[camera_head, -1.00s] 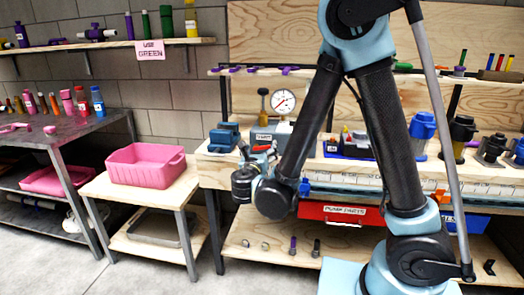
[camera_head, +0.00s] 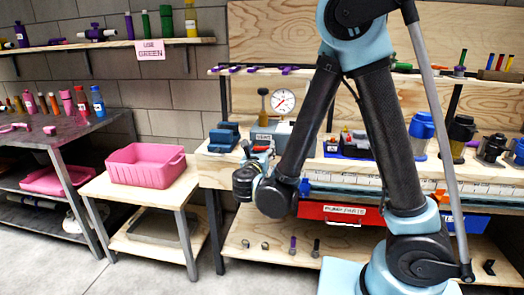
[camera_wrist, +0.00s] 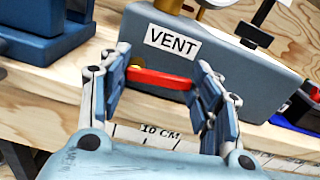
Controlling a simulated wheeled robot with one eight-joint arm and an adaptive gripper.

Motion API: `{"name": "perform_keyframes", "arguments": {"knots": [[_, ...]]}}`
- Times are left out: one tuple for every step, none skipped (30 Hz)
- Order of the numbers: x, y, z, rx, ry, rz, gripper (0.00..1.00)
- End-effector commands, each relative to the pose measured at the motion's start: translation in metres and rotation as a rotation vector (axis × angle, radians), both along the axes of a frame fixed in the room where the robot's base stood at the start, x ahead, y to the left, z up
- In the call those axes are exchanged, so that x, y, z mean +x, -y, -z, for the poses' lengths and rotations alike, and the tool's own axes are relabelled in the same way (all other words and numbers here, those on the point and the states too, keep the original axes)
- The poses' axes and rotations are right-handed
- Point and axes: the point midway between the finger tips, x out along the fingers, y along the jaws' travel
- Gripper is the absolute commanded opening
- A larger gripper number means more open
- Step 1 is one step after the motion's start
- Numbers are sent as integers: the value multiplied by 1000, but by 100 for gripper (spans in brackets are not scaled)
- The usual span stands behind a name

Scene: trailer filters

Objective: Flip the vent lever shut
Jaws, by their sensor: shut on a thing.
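The blue-grey vent box with its VENT label (camera_wrist: 172,40) fills the upper middle of the wrist view. It also shows in the head view (camera_head: 282,133) on the workbench, below a round gauge. The red vent lever (camera_wrist: 160,78) lies roughly level across the box's front, between the two fingers of my gripper (camera_wrist: 163,92). The fingers are closed on the lever's ends, one at each side. In the head view a bit of the red lever (camera_head: 261,148) shows beside my gripper, whose fingertips are small and partly hidden by my wrist.
A blue vise-like block (camera_wrist: 42,35) stands close to the left of the vent box. A ruler strip (camera_wrist: 150,135) runs along the bench's front edge. A pink bin (camera_head: 146,165) sits on a low stand to the left. A red drawer (camera_head: 338,214) is under the bench.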

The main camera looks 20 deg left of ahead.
Motion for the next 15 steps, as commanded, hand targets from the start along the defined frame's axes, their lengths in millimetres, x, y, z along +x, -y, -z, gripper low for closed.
{"name": "perform_keyframes", "arguments": {"knots": [[0,0,1,30,-4,0,34],[0,0,1,49,-6,0,34],[0,0,2,71,-9,0,34],[0,1,2,86,-11,0,34],[0,1,3,100,-13,0,34],[0,1,3,113,-15,0,34],[0,1,3,122,-16,0,34],[0,1,3,127,-17,0,34],[0,1,3,131,-17,0,34],[0,1,3,133,-17,1,34],[0,1,3,133,-17,1,34],[0,1,3,133,-17,1,34],[0,1,3,133,-17,1,34],[0,1,3,133,-17,1,34],[0,1,3,133,-17,1,34]]}}
